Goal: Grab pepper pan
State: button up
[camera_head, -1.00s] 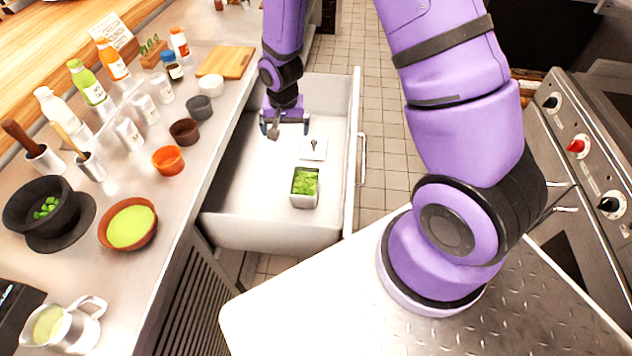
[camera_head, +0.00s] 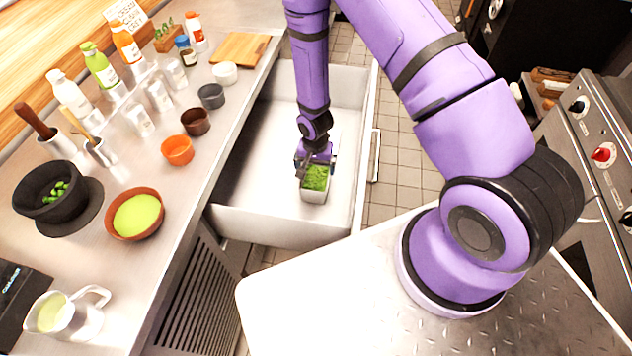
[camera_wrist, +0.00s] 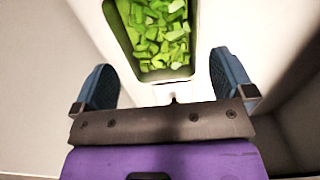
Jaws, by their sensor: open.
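The pepper pan (camera_head: 314,194) is a small light metal pan filled with chopped green pepper, standing on the floor of the open drawer. In the wrist view the pan (camera_wrist: 122,45) lies just ahead of and between my fingers, at the top of the picture. My gripper (camera_head: 316,164) is in the drawer, at the pan's far end. In the wrist view my gripper (camera_wrist: 168,82) is open, with a dark blue finger to each side and nothing between the tips but the pan's near end. The wrist hides part of the pan's far end in the head view.
The open drawer (camera_head: 270,228) has walls around the pan; its left part is bare. The steel counter (camera_head: 185,215) on the left holds bowls, bottles and cups. A stove (camera_head: 600,130) stands at the right.

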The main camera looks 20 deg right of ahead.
aim_at(315, 179)
jog(key=shift+s+f, duration=0.15)
jog(key=shift+f, duration=2.7)
jog(key=c, duration=0.8)
